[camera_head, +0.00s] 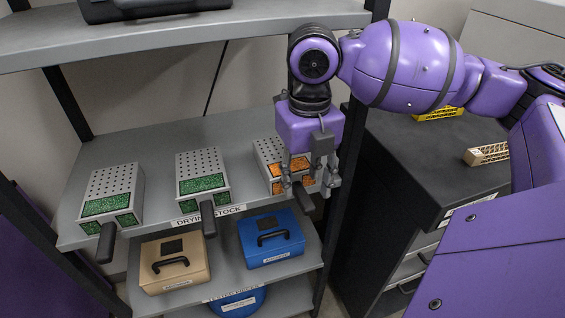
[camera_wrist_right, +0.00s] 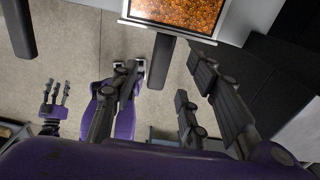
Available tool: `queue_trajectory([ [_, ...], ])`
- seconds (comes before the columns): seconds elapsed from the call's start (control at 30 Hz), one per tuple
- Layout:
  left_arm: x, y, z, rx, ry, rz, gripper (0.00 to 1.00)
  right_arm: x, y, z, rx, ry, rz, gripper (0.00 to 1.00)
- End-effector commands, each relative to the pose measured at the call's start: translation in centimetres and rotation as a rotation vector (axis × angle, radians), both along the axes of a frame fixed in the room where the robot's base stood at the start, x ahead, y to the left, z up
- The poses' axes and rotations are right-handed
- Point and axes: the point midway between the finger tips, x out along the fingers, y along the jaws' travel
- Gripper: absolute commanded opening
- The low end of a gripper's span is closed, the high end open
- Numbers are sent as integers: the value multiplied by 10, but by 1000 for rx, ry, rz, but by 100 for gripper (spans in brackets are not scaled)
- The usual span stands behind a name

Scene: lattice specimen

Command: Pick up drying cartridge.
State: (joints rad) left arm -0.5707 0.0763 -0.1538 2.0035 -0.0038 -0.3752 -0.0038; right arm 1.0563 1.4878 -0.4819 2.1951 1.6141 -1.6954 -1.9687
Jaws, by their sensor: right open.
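Three grey drying cartridges with perforated tops and black front handles stand on the middle shelf in the head view. The left cartridge (camera_head: 113,190) and middle cartridge (camera_head: 202,172) have green windows. The right cartridge (camera_head: 267,155) has orange windows and is partly hidden by my right gripper (camera_head: 311,183). My right gripper is open, pointing down at the front of the orange cartridge. In the right wrist view, the orange cartridge's window (camera_wrist_right: 178,12) is at the top, and its handle (camera_wrist_right: 160,62) lies between the spread fingers, not visibly gripped. My left gripper (camera_wrist_right: 56,92) shows small, fingers apart and empty.
The shelf (camera_head: 155,145) bears a drying stock label. Below are a tan case (camera_head: 174,265), a blue case (camera_head: 270,238) and a round blue container (camera_head: 238,302). A dark cabinet (camera_head: 415,165) stands right, with a beige perforated block (camera_head: 487,154) and a yellow item (camera_head: 437,114).

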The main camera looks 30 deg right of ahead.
Motion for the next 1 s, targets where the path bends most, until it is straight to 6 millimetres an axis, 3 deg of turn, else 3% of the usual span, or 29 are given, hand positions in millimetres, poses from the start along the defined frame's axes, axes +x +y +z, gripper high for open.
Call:
queue_trajectory([
  [0.3,3,-1,-2,0,-6,-2,42,-1,-1,-44,0,0,0,42],
  [0.53,13,-2,2,-2,-25,-7,42,0,-1,-45,0,-3,1,42],
  [0.83,10,-2,1,-1,-20,-5,42,0,-1,-45,0,-3,0,3],
  [1.0,7,-1,0,0,-15,-4,42,0,-1,-44,0,-5,0,0],
])
